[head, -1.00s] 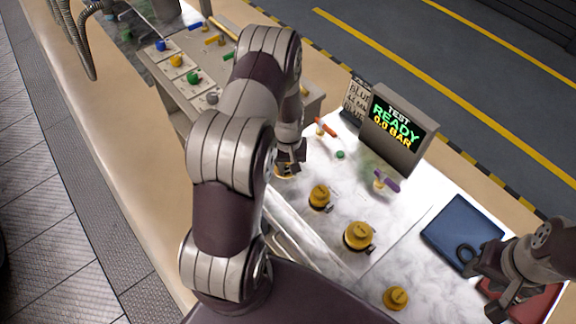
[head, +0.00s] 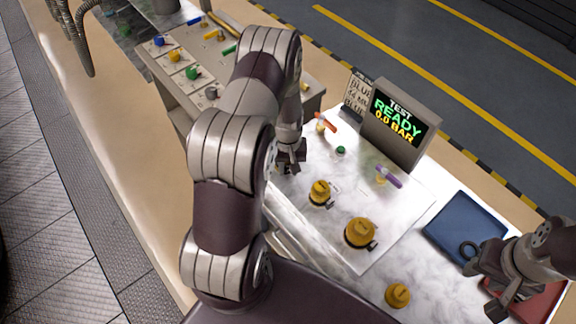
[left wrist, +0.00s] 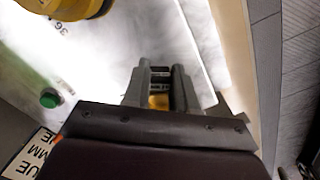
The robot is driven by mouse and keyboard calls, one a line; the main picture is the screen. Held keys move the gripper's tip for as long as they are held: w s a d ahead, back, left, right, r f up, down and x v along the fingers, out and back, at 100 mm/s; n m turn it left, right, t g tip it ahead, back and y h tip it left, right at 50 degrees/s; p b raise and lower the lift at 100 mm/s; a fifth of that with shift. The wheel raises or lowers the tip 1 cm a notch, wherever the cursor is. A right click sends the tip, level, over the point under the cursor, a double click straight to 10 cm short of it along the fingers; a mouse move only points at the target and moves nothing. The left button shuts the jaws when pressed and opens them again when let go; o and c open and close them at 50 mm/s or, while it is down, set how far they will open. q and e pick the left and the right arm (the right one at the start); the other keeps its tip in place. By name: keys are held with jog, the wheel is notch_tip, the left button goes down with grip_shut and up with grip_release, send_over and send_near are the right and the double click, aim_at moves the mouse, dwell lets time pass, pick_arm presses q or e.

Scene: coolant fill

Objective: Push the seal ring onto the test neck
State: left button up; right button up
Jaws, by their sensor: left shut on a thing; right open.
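My left gripper (head: 290,160) is low over the left part of the white marbled plate (head: 400,205). In the left wrist view its fingers (left wrist: 163,85) are shut on a small yellow and dark piece (left wrist: 158,101), mostly hidden between them. A dark ring (head: 468,250) lies on the blue tray (head: 450,222). My right gripper (head: 500,290) is open and empty close to this ring. Yellow fittings stand on the plate, one small (head: 319,193) and one large (head: 360,233). I cannot tell which part is the test neck.
A test display (head: 398,118) reading READY, 0.0 BAR stands behind the plate, beside a label card (head: 358,93). Another yellow fitting (head: 397,296) stands near the front. A green button (head: 341,150) and a purple-handled piece (head: 389,177) are on the plate. A red tray (head: 535,303) is at right.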

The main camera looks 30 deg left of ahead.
pick_arm(q)
jog(key=shift+f+b, duration=0.5)
jog(key=shift+f, duration=0.2)
jog(key=o, duration=1)
jog(key=r+b, duration=0.1)
jog(key=r, duration=0.3)
jog(key=r+b, duration=0.1)
jog(key=r, duration=0.3)
jog(key=r+b, duration=0.1)
jog(key=r, duration=0.3)
jog(key=shift+w+a+r, duration=0.2)
jog(key=shift+w+r, duration=0.1)
jog(key=shift+r, duration=0.05)
